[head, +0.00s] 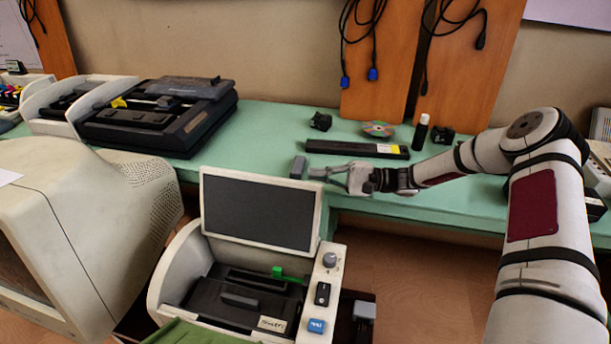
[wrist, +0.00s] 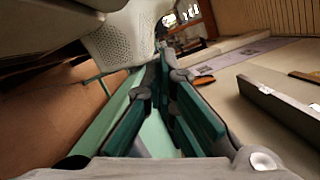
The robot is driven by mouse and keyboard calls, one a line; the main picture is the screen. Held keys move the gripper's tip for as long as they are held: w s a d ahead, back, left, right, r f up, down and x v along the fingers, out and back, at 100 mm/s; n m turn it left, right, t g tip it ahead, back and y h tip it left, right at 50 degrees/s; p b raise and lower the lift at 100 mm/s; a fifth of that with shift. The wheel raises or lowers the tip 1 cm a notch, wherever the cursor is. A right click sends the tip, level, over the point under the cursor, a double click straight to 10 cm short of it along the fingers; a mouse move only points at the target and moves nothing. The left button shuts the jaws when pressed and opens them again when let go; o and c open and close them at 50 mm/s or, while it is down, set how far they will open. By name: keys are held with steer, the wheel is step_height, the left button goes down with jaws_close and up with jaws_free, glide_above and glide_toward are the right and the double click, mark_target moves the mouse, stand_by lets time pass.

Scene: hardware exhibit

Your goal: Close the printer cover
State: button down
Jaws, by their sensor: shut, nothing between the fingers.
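The printer (head: 190,262) is a cream-white machine with a dark inside, at the lower middle of the head view. Its cover (head: 262,212), a dark panel in a pale frame, stands raised and open at the back of the body. My gripper (head: 318,171) is shut and empty. It is behind and to the right of the cover's top edge in the head view, over the green bench edge. In the wrist view my gripper (wrist: 160,82) shows its teal-padded fingers reaching forward. I cannot clearly identify the printer in the wrist view.
A bulky beige monitor (head: 85,235) stands left of the printer. The green bench (head: 270,120) behind holds a dark open machine (head: 165,125), a black bar (head: 355,149), a disc (head: 378,129) and a small bottle (head: 420,132). A small grey block (head: 298,167) shows beside my fingertips.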

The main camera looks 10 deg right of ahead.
steer(key=s+a+r+p, duration=0.2)
steer(key=a, duration=0.7)
steer(key=shift+a+r, duration=0.15)
steer(key=shift+a, duration=0.15)
steer(key=shift+s, duration=0.1)
